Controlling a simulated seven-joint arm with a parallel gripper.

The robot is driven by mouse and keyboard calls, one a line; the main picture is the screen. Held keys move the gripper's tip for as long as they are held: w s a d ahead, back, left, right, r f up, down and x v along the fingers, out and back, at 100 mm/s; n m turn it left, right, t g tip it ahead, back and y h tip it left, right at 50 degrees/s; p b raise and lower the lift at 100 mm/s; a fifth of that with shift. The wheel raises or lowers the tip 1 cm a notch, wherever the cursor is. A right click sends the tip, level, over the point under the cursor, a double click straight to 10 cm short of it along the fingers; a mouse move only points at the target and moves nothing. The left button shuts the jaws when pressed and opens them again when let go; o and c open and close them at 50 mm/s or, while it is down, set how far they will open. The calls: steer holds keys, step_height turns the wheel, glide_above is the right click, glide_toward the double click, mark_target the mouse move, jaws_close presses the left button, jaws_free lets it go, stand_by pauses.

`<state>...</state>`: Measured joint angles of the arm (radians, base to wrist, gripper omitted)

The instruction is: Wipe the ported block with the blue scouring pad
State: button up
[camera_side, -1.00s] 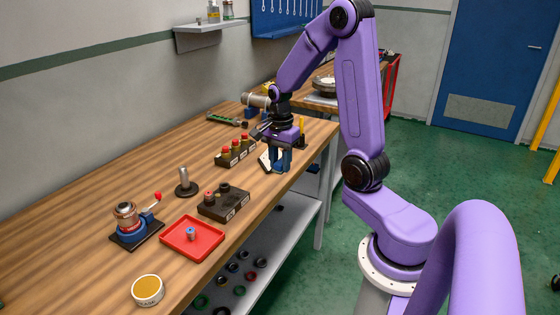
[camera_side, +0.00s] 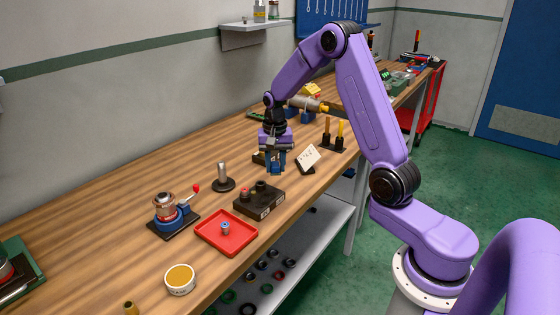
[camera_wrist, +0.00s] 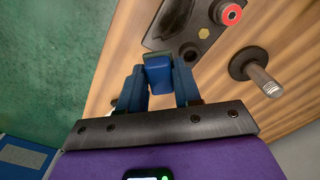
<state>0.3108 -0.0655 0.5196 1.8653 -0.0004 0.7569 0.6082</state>
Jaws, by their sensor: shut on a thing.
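The ported block (camera_side: 258,203) is a dark block on the bench, with a red-ringed fitting and a dark raised fitting on top. It also shows at the top of the wrist view (camera_wrist: 178,22), with a yellow hexagonal mark and a dark port. My gripper (camera_side: 276,168) is above the bench, just behind the block in the side view. In the wrist view my gripper (camera_wrist: 157,88) is shut on the blue scouring pad (camera_wrist: 158,73). The pad's end reaches close to the block's edge; I cannot tell whether they touch.
A red tray (camera_side: 227,236) with a small blue part lies in front. A white tilted card (camera_side: 309,158) stands right of my gripper.

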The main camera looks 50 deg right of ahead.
mark_target(275, 192)
steer(key=shift+f, duration=3.05)
steer(key=shift+a+f, duration=0.4)
steer(key=shift+a, duration=0.2)
steer(key=shift+c, duration=0.3)
steer(key=shift+a+f, duration=0.15)
steer(key=shift+a, duration=4.55)
steer(key=shift+d, duration=5.05)
steer(key=shift+d+r, duration=0.15)
steer(key=shift+r, duration=0.5)
steer(key=shift+d+r, duration=0.15)
steer(key=shift+r, duration=3.3)
